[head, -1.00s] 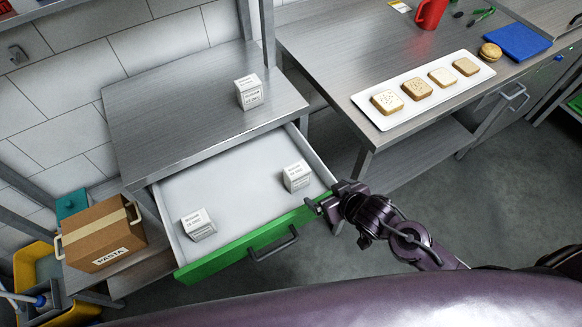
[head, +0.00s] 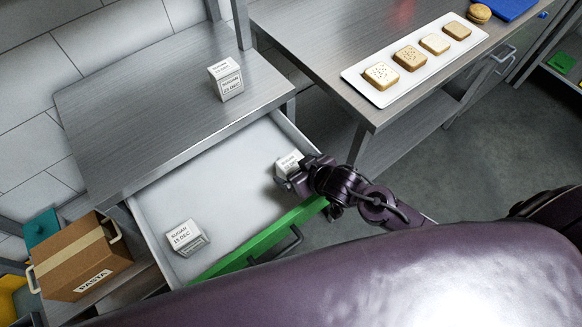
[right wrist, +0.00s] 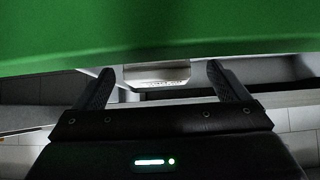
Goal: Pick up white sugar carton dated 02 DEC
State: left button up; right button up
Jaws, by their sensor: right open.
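Three white sugar cartons show in the head view. One carton (head: 287,162) stands in the right part of the open drawer (head: 215,192), its date too small to read surely. A second carton (head: 184,238) lies in the drawer's left part; its label looks like 15 DEC. A third carton (head: 227,81) stands on the steel top above, its date unclear. My right gripper (head: 298,178) is open at the right drawer carton and hides part of it. In the right wrist view, a pale carton (right wrist: 157,74) shows between and beyond the open fingertips. My left gripper is out of view.
The drawer's green front (head: 262,238) is close to my right gripper and fills the top of the right wrist view. A PASTA box (head: 80,262) stands at the left. A white tray (head: 375,95) with bread slices lies on the right table.

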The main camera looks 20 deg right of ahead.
jog(key=x, duration=0.4)
jog(key=shift+w+d+f+p, duration=0.1)
jog(key=shift+w+p, duration=0.2)
jog(key=shift+p, duration=0.05)
jog(key=shift+s, duration=0.1)
jog(key=c, duration=1.2)
